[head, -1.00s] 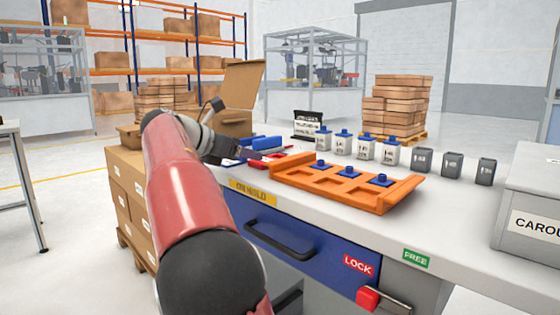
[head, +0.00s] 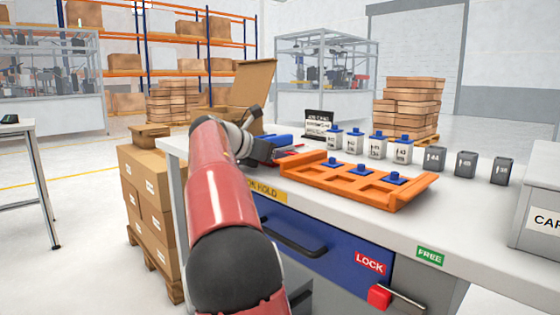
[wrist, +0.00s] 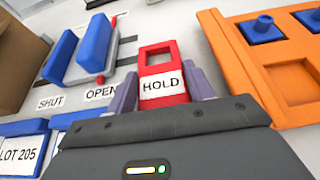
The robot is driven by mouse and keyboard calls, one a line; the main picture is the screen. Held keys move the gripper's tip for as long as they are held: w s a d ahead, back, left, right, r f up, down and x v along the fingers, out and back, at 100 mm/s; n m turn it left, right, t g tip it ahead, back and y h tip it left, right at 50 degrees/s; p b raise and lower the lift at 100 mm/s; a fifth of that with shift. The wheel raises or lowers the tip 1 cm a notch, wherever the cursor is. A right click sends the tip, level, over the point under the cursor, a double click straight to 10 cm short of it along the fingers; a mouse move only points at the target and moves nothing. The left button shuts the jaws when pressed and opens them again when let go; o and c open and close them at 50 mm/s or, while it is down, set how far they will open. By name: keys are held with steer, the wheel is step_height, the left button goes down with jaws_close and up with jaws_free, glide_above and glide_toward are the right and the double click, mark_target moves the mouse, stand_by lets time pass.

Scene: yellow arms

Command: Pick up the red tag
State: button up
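The red tag (wrist: 163,62), with a square opening at its top and a white HOLD label, lies on the bench. In the wrist view it is between the fingers of my gripper (wrist: 163,85), one on each side. The fingers look spread, with a thin gap beside the tag; its lower end is hidden behind my gripper's body. In the head view my gripper (head: 268,150) is low over the bench's left end, and only a bit of red shows beside it.
An orange tray (head: 350,187) with blue-knobbed pieces lies to the right of my gripper. Blue blocks (wrist: 92,48) by SHUT and OPEN labels stand to the left. White blue-capped containers (head: 377,147) and grey ones (head: 466,163) line the back. A cardboard box stands behind.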

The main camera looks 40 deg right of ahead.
steer(key=shift+c, duration=1.1)
steer(key=shift+r, duration=0.15)
